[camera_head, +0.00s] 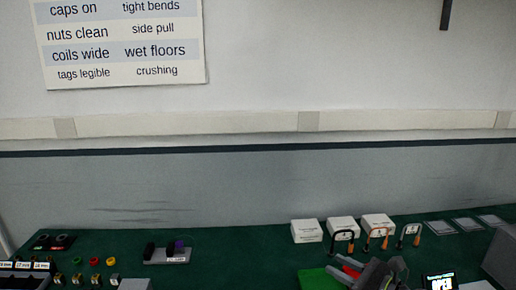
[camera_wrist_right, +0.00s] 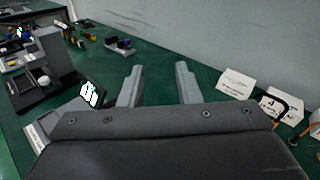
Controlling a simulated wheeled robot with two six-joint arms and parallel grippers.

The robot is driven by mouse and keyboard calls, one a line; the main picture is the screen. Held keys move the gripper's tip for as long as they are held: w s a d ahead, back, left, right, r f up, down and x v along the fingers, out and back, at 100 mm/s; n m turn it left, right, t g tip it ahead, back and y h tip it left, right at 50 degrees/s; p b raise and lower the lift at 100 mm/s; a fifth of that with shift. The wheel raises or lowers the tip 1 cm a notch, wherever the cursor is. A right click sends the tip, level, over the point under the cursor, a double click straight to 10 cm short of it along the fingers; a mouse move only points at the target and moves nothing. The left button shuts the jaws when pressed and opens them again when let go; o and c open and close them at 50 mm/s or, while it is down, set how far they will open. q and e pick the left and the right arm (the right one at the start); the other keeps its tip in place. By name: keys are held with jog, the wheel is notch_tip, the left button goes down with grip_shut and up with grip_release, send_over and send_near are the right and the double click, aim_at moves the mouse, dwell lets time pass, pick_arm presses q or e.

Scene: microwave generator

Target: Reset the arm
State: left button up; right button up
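My right gripper shows at the bottom of the head view (camera_head: 378,274), partly cut off by the lower edge. In the right wrist view (camera_wrist_right: 158,82) its two grey fingers stand well apart, with only the green bench top between them. It is open and empty, above the bench. My left gripper is in neither view.
The green bench (camera_head: 240,240) runs along a grey wall. White boxes (camera_head: 343,226) and hook-shaped tools (camera_head: 380,238) stand near the right gripper. A red item (camera_head: 350,270) and a lit display (camera_head: 440,281) flank it. A small dark holder (camera_head: 167,252) sits left; bench between is clear.

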jog(key=s+d+r+m+t+h, duration=0.55)
jog(key=m+t, duration=0.35)
jog(key=m, duration=0.7)
jog(key=s+d+f+m+g+h, duration=0.25)
jog(key=d+m+h, duration=0.3)
jog(key=m, duration=0.35)
jog(key=s+d+f+m+g+h, duration=0.1)
jog(key=s+d+f+m+h, duration=0.25)
jog(key=m+h, duration=0.4)
jog(key=s+d+f+m+g, duration=0.2)
jog(key=s+f+m+g, duration=0.6)
jog(key=s+f+m, duration=0.35)
jog(key=s+a+f+m+g+y, duration=0.1)
jog(key=s+a+f+g+y, duration=0.15)
jog(key=s, duration=0.45)
jog(key=s+a+f+m+g+y, duration=0.2)
jog(key=s+a+g, duration=0.15)
jog(key=s, duration=0.25)
notch_tip(320, 180, down, 28)
jog(key=s+g+y+b, duration=0.1)
jog(key=g+b, duration=0.1)
jog(key=b, duration=0.1)
jog(key=s+f+b, duration=0.2)
jog(key=s+f, duration=1.3)
jog(key=f, duration=0.3)
jog(key=shift+a+g, duration=0.25)
jog(key=shift+g, duration=0.1)
